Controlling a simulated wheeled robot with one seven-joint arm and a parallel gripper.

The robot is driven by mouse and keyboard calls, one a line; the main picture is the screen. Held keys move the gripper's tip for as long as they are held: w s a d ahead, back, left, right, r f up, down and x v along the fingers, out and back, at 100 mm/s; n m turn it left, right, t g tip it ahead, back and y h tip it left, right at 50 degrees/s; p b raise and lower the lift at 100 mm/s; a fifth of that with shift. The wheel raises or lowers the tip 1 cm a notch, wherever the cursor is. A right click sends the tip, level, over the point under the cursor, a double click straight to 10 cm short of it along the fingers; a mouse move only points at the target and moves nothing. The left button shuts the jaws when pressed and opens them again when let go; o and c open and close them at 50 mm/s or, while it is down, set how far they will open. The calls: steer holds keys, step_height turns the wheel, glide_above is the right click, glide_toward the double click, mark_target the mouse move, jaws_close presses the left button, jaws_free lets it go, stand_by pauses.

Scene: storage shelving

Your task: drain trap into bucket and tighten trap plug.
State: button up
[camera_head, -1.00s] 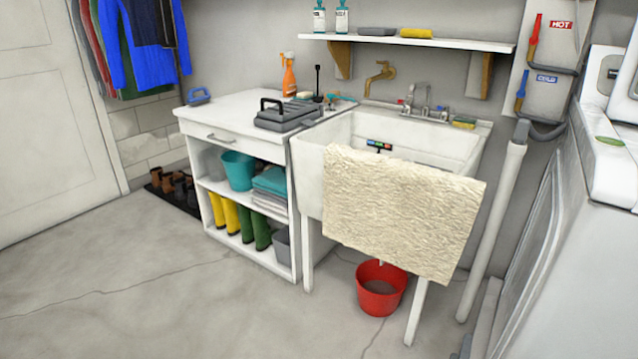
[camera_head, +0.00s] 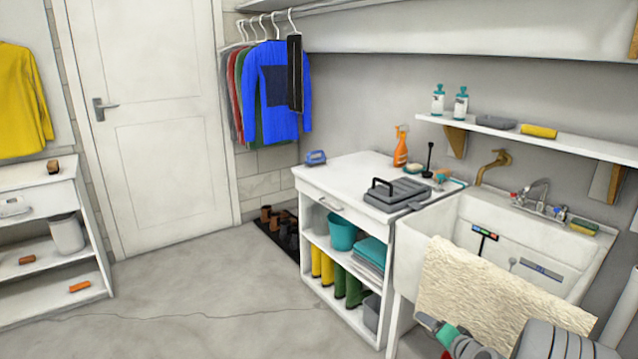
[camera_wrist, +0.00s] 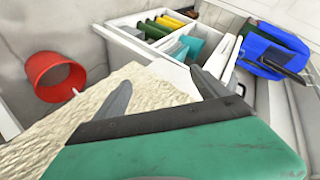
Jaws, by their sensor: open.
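The red bucket (camera_wrist: 55,77) stands on the floor at the left of the wrist view and looks empty. In the head view only a small red patch shows at the bottom edge; I cannot tell whether it is the bucket. The white utility sink (camera_head: 480,207) has a cream towel (camera_head: 490,295) over its front, also large in the wrist view (camera_wrist: 85,115). The trap and its plug are not visible in either view. My gripper (camera_wrist: 160,78) is open, with its two grey fingers apart and close to the towel. I see nothing held between them.
A white cabinet (camera_head: 330,188) with boots and a teal bucket (camera_head: 342,233) stands left of the sink. A grey toolbox (camera_head: 400,195) lies on top. A blue shirt (camera_head: 275,95) hangs by the door. The floor at left is open.

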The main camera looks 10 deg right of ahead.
steer(key=s+a+r+n+g+p, duration=0.2)
steer(key=a+r+p, duration=0.1)
steer(key=a+r, duration=0.35)
steer(key=s+a+r+n+g+y+p, duration=0.1)
steer(key=a+r+n+p, duration=0.25)
steer(key=a+r, duration=0.35)
steer(key=s+a+r+n+g+p, duration=0.1)
steer(key=s+a+r+g+p, duration=0.1)
steer(key=a+r+p, duration=0.45)
steer(key=s+a+r+n+g+p, duration=0.2)
steer(key=s+a+r+p, duration=0.1)
steer(key=s+r, duration=0.4)
steer(key=s+a+r+n+g+h+p, duration=0.1)
steer(key=s+a+r+n+g+p, duration=0.1)
steer(key=s+r, duration=0.6)
steer(key=s+a+p, duration=0.1)
steer(key=s+a, duration=0.1)
steer(key=s, duration=0.3)
steer(key=shift+a+r+p, duration=0.15)
steer(key=shift+r+p, duration=0.15)
steer(key=shift+p, duration=0.1)
steer(key=shift+c, duration=0.3)
stand_by(3.0)
